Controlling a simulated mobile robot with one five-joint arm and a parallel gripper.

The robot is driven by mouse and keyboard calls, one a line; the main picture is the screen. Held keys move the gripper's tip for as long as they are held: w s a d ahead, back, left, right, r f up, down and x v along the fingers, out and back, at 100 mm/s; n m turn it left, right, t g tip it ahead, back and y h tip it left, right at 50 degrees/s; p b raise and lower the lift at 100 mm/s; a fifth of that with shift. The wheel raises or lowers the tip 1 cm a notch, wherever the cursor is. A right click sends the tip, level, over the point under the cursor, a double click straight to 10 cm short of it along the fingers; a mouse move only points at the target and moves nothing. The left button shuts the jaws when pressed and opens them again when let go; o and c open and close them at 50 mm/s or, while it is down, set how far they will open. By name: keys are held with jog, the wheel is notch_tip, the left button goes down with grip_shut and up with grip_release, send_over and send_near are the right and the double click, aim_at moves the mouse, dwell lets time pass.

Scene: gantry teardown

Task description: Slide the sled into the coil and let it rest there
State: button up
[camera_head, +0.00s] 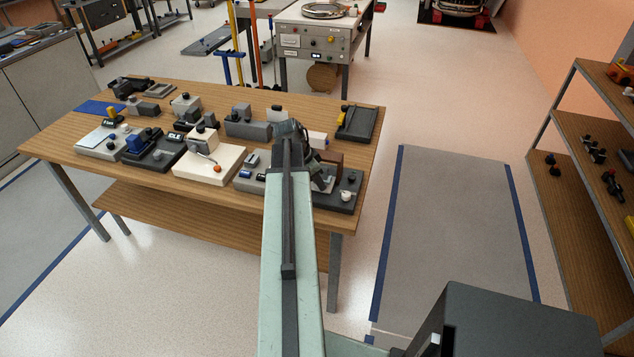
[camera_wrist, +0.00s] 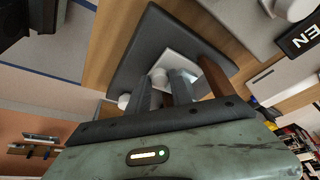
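In the wrist view, a dark grey base plate (camera_wrist: 150,40) carries a flat white piece (camera_wrist: 178,62), which looks like the sled, with a small white knob (camera_wrist: 157,76). A brown upright part (camera_wrist: 214,76), probably the coil, stands just right of my fingers; it also shows in the head view as a brown arch (camera_head: 331,160). My gripper (camera_wrist: 161,80) has its two grey fingers apart, with tips around or just in front of the knob. I cannot tell if they touch it. In the head view my arm hides the fingertips.
A dark tray (camera_head: 358,122) sits at the back right. Another white knob (camera_wrist: 124,101) stands beside my left finger. A shelf (camera_head: 580,130) stands far right; the floor between is clear.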

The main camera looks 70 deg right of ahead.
dwell(0.3)
jog(key=p+v, duration=0.7)
jog(key=shift+w+a+r, duration=0.1)
jog(key=shift+r, duration=0.25)
jog(key=shift+c, duration=0.2)
